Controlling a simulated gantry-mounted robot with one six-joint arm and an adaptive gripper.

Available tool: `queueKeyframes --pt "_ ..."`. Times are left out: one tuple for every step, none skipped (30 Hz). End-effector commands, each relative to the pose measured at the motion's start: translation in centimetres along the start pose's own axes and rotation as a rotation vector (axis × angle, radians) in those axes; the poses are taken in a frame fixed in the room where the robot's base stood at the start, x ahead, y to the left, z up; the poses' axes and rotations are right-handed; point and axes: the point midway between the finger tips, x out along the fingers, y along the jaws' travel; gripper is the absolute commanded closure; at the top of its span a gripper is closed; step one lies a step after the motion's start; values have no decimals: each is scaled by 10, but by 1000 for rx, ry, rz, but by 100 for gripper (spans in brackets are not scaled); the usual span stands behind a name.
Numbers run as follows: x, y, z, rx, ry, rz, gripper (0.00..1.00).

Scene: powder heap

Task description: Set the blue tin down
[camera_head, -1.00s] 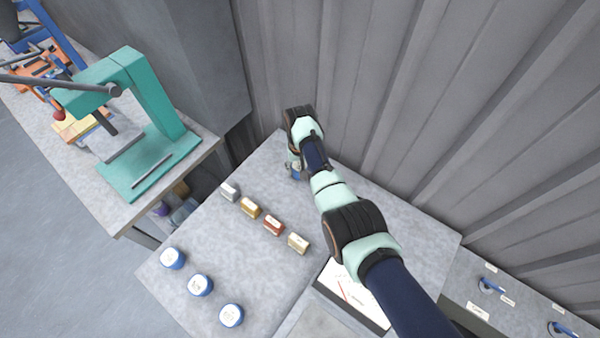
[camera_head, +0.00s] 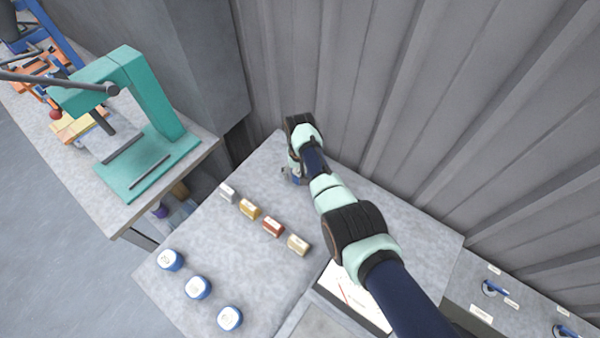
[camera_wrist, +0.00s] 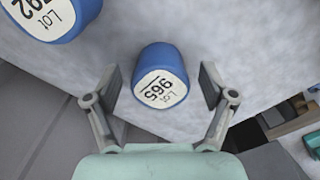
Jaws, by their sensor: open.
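A blue tin (camera_wrist: 160,78) with a white label reading "Lot 965" stands between the fingers of my gripper (camera_wrist: 160,88) in the wrist view. The fingers are spread, with a gap on each side of the tin. The tin appears to rest on the grey tabletop (camera_wrist: 235,50). In the head view my gripper (camera_head: 291,174) is at the far corner of the table, and my arm hides most of this tin. A second blue tin (camera_wrist: 62,12), labelled "Lot 792", is at the top left of the wrist view.
Three blue tins (camera_head: 198,288) stand in a row at the table's front left. Several small blocks (camera_head: 249,209), grey, yellow, red and tan, form a diagonal row. A white-faced panel (camera_head: 350,293) lies by my arm. A corrugated wall (camera_head: 400,100) rises behind; a green press (camera_head: 150,100) stands left.

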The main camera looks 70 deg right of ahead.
Motion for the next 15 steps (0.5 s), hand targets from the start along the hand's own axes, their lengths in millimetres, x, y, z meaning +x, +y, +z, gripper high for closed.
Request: queueKeyframes --pt "-4 0 0 0 0 0 17" --pt "-7 0 0 0 1 0 17" --pt "-12 0 0 0 1 0 17" --pt "-18 0 -1 0 2 0 17" --pt "-24 0 -1 0 3 0 17" --pt "-34 0 -1 0 3 0 17" --pt "-42 0 0 0 3 0 17" --pt "-50 0 -1 0 4 -1 17" --pt "-60 0 -1 0 3 -1 17" --pt "-68 0 -1 0 3 -1 17" --pt "-76 0 -1 0 4 -1 17" --pt "-85 0 -1 0 3 -1 17" --pt "-91 0 -1 0 3 0 17" --pt "-97 0 0 0 3 0 17" --pt "-104 0 0 0 2 0 17"
